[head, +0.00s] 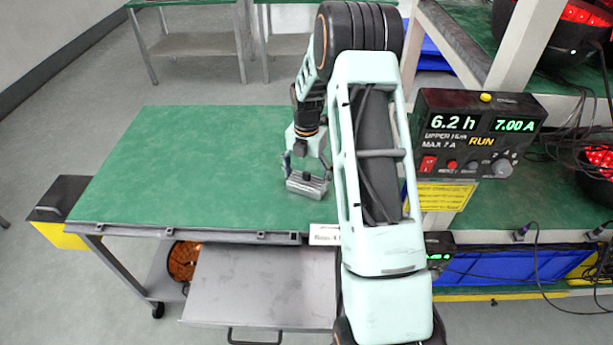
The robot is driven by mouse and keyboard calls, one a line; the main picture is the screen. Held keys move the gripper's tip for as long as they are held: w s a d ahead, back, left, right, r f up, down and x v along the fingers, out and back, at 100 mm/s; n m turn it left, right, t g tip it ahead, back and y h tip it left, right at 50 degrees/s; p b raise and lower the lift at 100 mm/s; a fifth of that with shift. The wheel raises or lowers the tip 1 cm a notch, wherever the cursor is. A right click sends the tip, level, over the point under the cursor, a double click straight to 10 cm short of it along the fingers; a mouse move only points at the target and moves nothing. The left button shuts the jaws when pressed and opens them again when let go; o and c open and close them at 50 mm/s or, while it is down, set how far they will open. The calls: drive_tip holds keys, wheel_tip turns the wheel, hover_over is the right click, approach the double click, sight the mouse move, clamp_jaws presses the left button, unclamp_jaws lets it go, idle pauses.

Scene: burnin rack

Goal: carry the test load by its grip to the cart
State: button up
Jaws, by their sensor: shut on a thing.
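My gripper (305,165) points down over the green-topped wheeled table, which looks like the cart (170,165). It is shut on a small silver-grey block (307,187), seemingly the test load, near the right part of the green top. The grip on the block is hidden by my fingers. I cannot tell whether the block touches the top or hangs just above it. My arm hides the right end of the cart.
A control box (465,135) reading 6.2 h and 7.00 A stands at right, with red-lit units (575,15) and loose cables. A pulled-out grey drawer (260,285) is below the front edge. An orange round thing (185,260) sits underneath. The top's left is clear.

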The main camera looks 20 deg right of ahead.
sight(307, 172)
drive_tip(key=shift+f, duration=0.1)
drive_tip(key=o, duration=1.4)
drive_tip(key=shift+c, duration=0.2)
drive_tip(key=shift+r, duration=0.2)
wheel_tip(307, 172, up, 12)
drive_tip(key=shift+b, duration=0.3)
